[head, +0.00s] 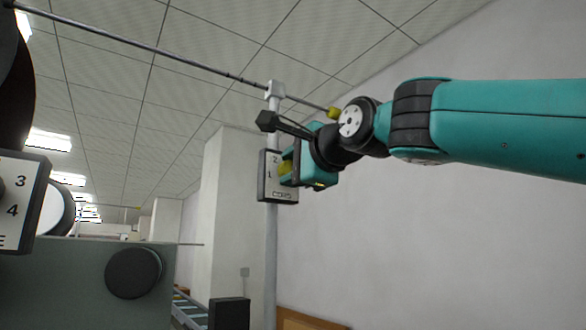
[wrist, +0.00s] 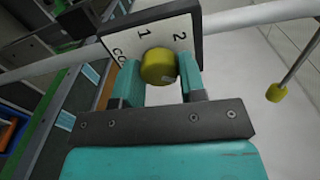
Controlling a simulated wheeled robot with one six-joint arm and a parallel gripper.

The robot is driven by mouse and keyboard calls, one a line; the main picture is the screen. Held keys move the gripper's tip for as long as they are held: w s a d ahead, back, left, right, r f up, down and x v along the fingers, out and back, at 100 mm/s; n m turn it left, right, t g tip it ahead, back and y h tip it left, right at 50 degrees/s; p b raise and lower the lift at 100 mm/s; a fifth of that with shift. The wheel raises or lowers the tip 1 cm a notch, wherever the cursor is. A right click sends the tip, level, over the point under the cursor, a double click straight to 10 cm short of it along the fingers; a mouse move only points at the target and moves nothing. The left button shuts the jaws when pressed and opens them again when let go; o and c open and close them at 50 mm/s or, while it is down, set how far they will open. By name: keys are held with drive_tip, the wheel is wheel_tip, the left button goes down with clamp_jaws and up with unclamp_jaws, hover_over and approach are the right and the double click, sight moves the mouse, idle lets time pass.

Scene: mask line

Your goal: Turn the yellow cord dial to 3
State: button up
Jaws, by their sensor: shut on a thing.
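The yellow cord dial (wrist: 158,66) is a round knob on a pale plate (wrist: 183,33) with a dark edge. The numbers 1 and 2 show on the plate in the wrist view; other markings are partly hidden by my gripper. My gripper (wrist: 160,78) has its two teal fingers on either side of the dial and is shut on it. In the head view the plate (head: 273,193) is fixed to a grey upright pole, and my gripper (head: 290,168) covers most of the dial (head: 285,167). I cannot tell which number the dial points to.
The grey pole (head: 271,240) stands behind the plate. A thin rod with a yellow end (head: 333,113) runs above my wrist; that end also shows in the wrist view (wrist: 276,92). Another numbered plate (head: 14,205) and a grey housing (head: 70,290) are at left.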

drive_tip(key=o, duration=0.9)
drive_tip(key=shift+d, duration=0.1)
drive_tip(key=b+v, duration=0.6)
drive_tip(key=v, duration=1.1)
drive_tip(key=shift+s+d, duration=0.1)
